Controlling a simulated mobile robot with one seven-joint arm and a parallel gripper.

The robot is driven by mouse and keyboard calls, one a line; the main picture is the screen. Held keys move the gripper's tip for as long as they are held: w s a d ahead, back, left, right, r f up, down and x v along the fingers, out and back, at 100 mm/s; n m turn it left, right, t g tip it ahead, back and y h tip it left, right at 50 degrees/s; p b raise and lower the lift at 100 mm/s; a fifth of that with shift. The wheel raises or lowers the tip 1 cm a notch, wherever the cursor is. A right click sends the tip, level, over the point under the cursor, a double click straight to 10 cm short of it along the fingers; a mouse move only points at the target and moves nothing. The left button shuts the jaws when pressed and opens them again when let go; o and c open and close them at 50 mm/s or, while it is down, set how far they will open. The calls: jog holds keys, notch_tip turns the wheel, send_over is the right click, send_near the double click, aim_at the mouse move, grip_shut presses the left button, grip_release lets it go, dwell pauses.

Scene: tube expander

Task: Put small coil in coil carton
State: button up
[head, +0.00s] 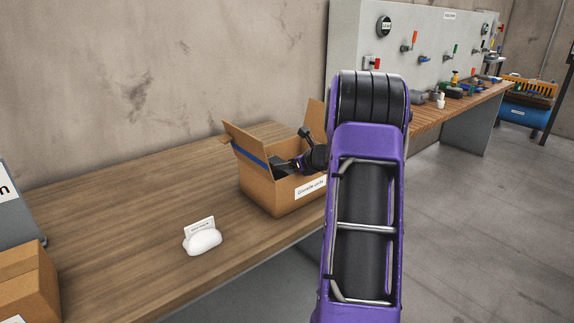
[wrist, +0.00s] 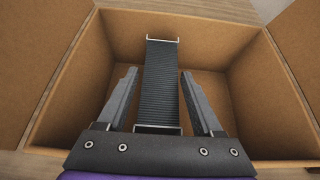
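The open carton (head: 262,193) stands on the wooden table with its flaps up and a white label on its front. Its inner walls fill the wrist view (wrist: 115,30). The small coil (wrist: 161,85), a dark grey ribbed block with pale metal brackets at its ends, is inside the carton outline, between the fingers of my gripper (wrist: 160,76). Narrow gaps show between the fingers and the coil, so my gripper looks open around it. I cannot tell whether the coil rests on the carton floor. In the head view my wrist reaches into the carton from the right.
A white rounded holder with a card (head: 203,238) stands on the table in front of the carton. A closed cardboard box (head: 28,285) is at the left edge. A grey panel with valves (head: 440,45) stands behind at the right.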

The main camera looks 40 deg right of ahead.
jog(key=shift+o, duration=1.3)
jog(key=shift+r, duration=0.15)
jog(key=a+p+v, duration=0.1)
jog(key=v, duration=1.1)
jog(key=shift+d, duration=0.5)
jog(key=shift+a, duration=0.1)
